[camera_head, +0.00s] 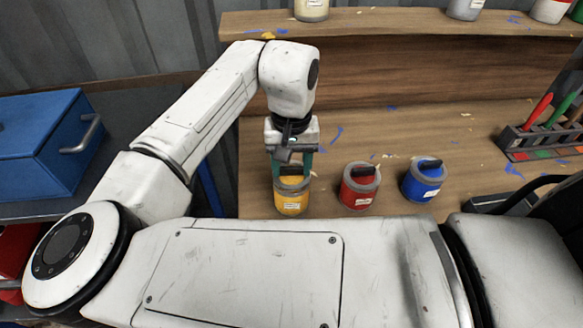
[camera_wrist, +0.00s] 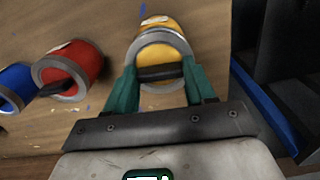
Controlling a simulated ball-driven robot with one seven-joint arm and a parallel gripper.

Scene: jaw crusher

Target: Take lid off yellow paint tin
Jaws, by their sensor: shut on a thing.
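The yellow paint tin (camera_head: 291,206) stands on the wooden bench, leftmost in a row of three tins. Its grey-rimmed lid (camera_head: 290,186) sits at the top of the tin; I see no gap between them. In the wrist view the tin (camera_wrist: 157,24) shows beyond the lid's dark bar handle (camera_wrist: 160,73). My gripper (camera_head: 292,171) points down over the tin, its two green fingers on opposite sides of the lid and shut on it. The exact finger contact is hard to make out.
A red tin (camera_head: 358,191) and a blue tin (camera_head: 423,182) stand to the right, both lidded. A rack (camera_head: 540,135) with brushes is farther right. A raised shelf (camera_head: 400,25) with several containers runs along the back. A blue toolbox (camera_head: 45,140) is at left.

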